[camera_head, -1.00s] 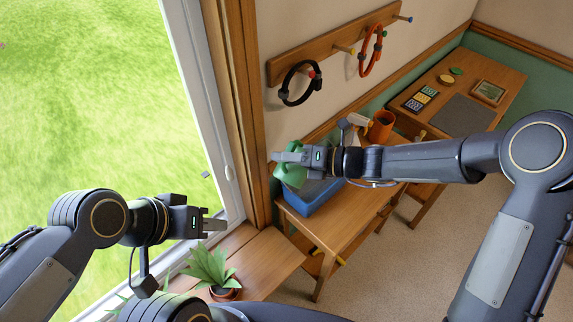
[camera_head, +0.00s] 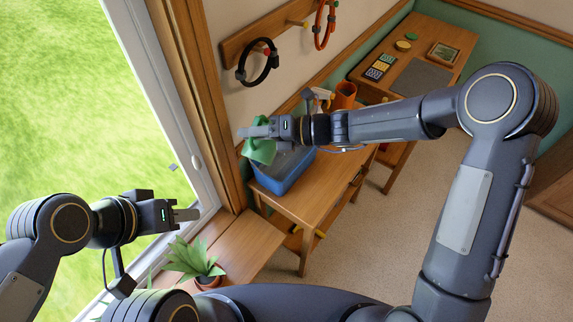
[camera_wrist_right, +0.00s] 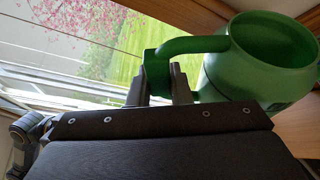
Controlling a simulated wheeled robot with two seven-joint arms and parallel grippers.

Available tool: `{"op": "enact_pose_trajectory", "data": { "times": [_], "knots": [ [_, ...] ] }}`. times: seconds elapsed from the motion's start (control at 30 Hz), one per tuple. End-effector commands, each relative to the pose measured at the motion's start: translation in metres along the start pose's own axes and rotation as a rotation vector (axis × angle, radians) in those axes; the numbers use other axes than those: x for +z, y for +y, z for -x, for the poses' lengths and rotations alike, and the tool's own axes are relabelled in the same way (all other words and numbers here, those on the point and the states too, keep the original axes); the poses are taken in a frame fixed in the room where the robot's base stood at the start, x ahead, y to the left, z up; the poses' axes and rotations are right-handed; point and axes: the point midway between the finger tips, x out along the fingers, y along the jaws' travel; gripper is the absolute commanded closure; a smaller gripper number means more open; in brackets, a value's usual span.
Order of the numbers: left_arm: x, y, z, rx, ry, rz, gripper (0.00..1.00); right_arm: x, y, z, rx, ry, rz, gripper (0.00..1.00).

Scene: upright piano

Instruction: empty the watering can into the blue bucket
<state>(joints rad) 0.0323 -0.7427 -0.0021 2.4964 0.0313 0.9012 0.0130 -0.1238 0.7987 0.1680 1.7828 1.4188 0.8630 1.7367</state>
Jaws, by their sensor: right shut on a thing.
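The green watering can (camera_head: 262,152) is at the left end of the wooden bench, beside and partly over the blue bucket (camera_head: 285,180). In the right wrist view the can's body (camera_wrist_right: 265,50) shows its round open top. My right gripper (camera_head: 257,131) is shut on the can's handle; its fingers (camera_wrist_right: 165,82) also show in the right wrist view. I cannot see the can's spout or whether water is flowing. The bucket stands on the bench, its inside partly hidden by my right arm. My left gripper (camera_head: 187,214) is away by the window, seen edge-on, with nothing visible in it.
A spray bottle (camera_head: 320,97) and an orange pot (camera_head: 344,94) stand behind my right arm. A potted plant (camera_head: 195,262) sits on the sill below my left gripper. A peg rail (camera_head: 262,37) with hanging rings is on the wall. The bench's front part (camera_head: 320,195) is clear.

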Motion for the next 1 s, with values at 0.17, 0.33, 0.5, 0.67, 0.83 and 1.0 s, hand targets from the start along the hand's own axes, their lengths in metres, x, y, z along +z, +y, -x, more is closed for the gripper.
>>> {"op": "enact_pose_trajectory", "data": {
  "times": [0.17, 0.33, 0.5, 0.67, 0.83, 1.0],
  "knots": [
    [0.0, 0.0, 0.0, 0.0, 0.0, 0.0, 0.64, 0.01, 0.003, 0.004, 0.018, -0.003, -0.038, 1.0],
    [0.0, 0.0, 0.0, 0.0, 0.0, 0.0, 0.64, 0.014, 0.004, 0.005, 0.026, -0.001, -0.057, 1.0],
    [0.0, 0.0, 0.0, 0.0, 0.0, 0.0, 0.64, 0.013, 0.004, 0.005, 0.026, -0.001, -0.058, 1.0],
    [0.0, 0.0, 0.0, 0.0, 0.0, 0.0, 0.64, 0.019, 0.005, 0.007, 0.034, -0.003, -0.077, 1.0],
    [0.0, 0.0, 0.0, 0.0, 0.0, 0.0, 0.64, 0.026, 0.006, 0.011, 0.049, -0.002, -0.115, 1.0],
    [0.0, 0.0, 0.0, 0.0, 0.0, 0.0, 0.64, 0.027, 0.007, 0.011, 0.052, -0.001, -0.124, 1.0]
  ]
}}
